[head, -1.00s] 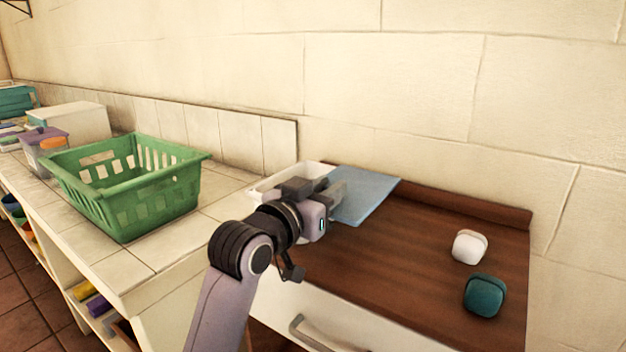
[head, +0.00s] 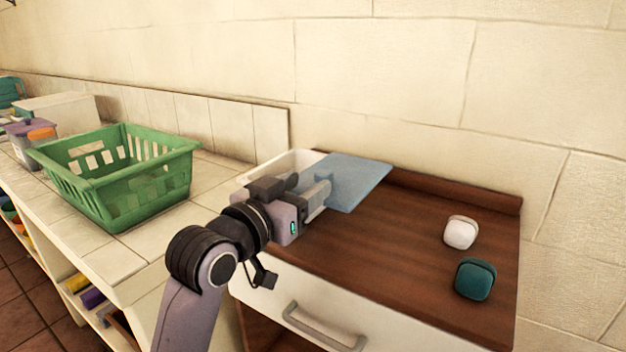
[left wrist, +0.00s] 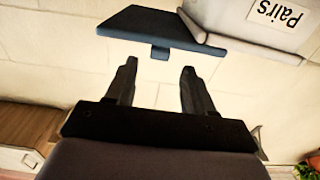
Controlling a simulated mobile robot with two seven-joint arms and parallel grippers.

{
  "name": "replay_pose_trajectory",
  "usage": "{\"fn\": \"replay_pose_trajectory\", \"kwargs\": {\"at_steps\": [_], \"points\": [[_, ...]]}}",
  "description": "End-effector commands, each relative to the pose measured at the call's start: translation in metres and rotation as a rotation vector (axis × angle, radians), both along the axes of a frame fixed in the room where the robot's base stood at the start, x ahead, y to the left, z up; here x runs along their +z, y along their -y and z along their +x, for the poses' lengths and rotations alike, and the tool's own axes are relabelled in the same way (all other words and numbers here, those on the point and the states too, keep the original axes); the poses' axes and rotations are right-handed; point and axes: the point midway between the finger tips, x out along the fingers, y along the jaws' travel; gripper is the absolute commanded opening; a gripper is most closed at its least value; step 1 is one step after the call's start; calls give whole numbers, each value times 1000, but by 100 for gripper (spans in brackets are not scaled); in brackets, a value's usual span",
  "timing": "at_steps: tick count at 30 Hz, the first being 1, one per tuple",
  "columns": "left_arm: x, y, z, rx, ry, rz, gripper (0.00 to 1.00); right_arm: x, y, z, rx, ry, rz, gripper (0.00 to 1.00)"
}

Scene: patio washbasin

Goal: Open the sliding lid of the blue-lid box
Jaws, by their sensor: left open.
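The box (head: 292,163) is white and stands against the wall at the left end of the brown wooden top. Its blue lid (head: 358,180) is slid out to the right, leaving the box's left part uncovered. In the left wrist view the lid (left wrist: 150,24) looks dark blue, with a small tab at its edge, and the box (left wrist: 240,22) bears the label "Pairs". My left gripper (head: 322,194) is open in front of the lid. Its fingertips (left wrist: 159,66) lie on either side of the tab's line, with nothing between them. My right gripper is out of view.
A green basket (head: 120,190) stands on the tiled counter to the left. A white rounded object (head: 460,232) and a teal one (head: 475,279) rest at the right of the wooden top. A drawer handle (head: 325,328) is below. The middle of the top is clear.

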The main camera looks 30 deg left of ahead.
Motion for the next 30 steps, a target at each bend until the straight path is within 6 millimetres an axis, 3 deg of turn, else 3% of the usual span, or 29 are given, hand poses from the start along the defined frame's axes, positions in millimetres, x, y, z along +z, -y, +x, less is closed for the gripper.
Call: {"fn": "replay_pose_trajectory", "kwargs": {"at_steps": [9,30], "points": [[0,-2,-26,0,0,0,53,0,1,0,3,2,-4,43],[0,-2,-26,0,0,-1,53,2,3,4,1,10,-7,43]]}}
